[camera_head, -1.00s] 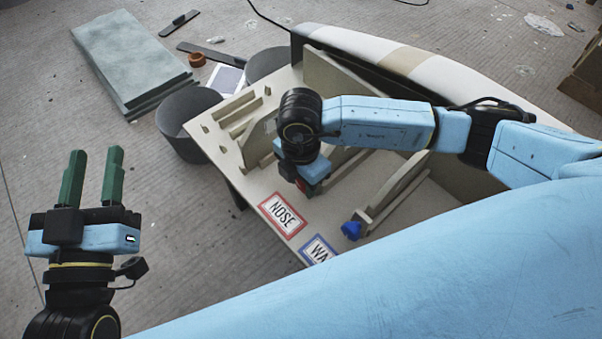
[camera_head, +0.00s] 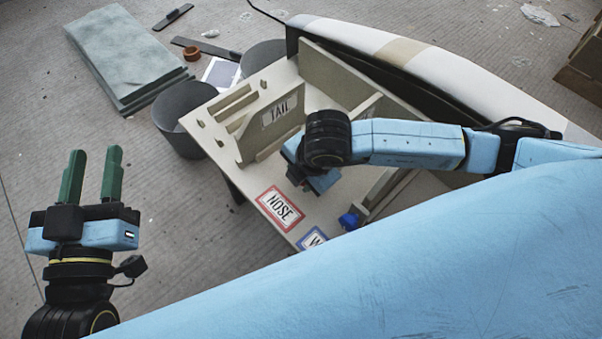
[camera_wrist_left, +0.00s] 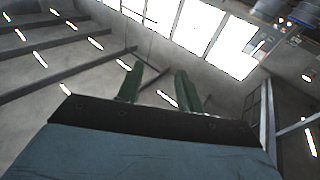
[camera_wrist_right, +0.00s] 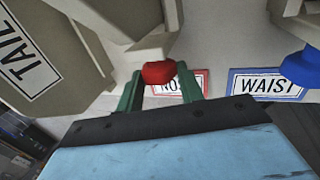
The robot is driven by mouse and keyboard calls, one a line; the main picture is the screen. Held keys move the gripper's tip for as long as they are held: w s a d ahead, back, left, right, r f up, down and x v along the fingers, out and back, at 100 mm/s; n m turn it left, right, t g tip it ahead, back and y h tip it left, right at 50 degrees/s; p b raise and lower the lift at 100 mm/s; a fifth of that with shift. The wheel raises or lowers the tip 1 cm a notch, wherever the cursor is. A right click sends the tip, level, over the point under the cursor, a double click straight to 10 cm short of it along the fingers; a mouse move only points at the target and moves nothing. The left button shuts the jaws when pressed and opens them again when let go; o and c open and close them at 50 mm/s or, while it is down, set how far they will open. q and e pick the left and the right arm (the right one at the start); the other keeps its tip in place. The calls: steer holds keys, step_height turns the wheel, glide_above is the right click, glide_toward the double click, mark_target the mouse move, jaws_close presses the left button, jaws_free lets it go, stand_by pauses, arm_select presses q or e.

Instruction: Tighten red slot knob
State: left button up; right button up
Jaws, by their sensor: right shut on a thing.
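The red knob (camera_wrist_right: 158,72) sits at the end of a pale slot piece, between the green fingers of my right gripper (camera_wrist_right: 160,88) in the right wrist view. The fingers are shut on it. In the head view, my right wrist hides most of the knob and fingers. The red-framed NOSE label (camera_head: 280,209) lies on the pale fixture table (camera_head: 262,178) just in front of that gripper. My left gripper (camera_head: 95,156) is open and empty, fingers up, off to the left of the table.
A blue knob (camera_head: 349,220) and a blue-framed WAIST label (camera_wrist_right: 268,85) are to the right. Dark bins (camera_head: 190,124) stand beyond the table. A striped board (camera_head: 440,75) lies behind. Floor around my left gripper is clear.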

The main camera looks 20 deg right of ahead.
steer(key=o, duration=1)
steer(key=shift+r, duration=0.1)
steer(key=shift+s+r, duration=0.1)
steer(key=shift+r, duration=0.1)
steer(key=p+v, duration=0.1)
steer(key=v, duration=0.2)
steer(key=shift+p, duration=0.4)
arm_select(q)
steer(key=s+a+f+g+y+p, duration=0.2)
steer(key=s+a+f+g+y, duration=0.1)
steer(key=f+g, duration=0.65)
steer(key=s+a+f+n+g+y+p, duration=0.1)
steer(key=s+a+f+g+y, duration=0.1)
steer(key=s+a+f+g, duration=0.2)
steer(key=shift+s+a+f+g+p, duration=0.2)
steer(key=shift+s+f+g+p, duration=0.4)
steer(key=shift+s+f, duration=1.75)
arm_select(e)
steer(key=v, duration=0.9)
steer(key=shift+r, duration=0.3)
arm_select(q)
steer(key=shift+s+r, duration=0.6)
steer(key=shift+r, duration=0.1)
arm_select(e)
steer(key=shift+s+d, duration=0.1)
steer(key=shift+s, duration=0.05)
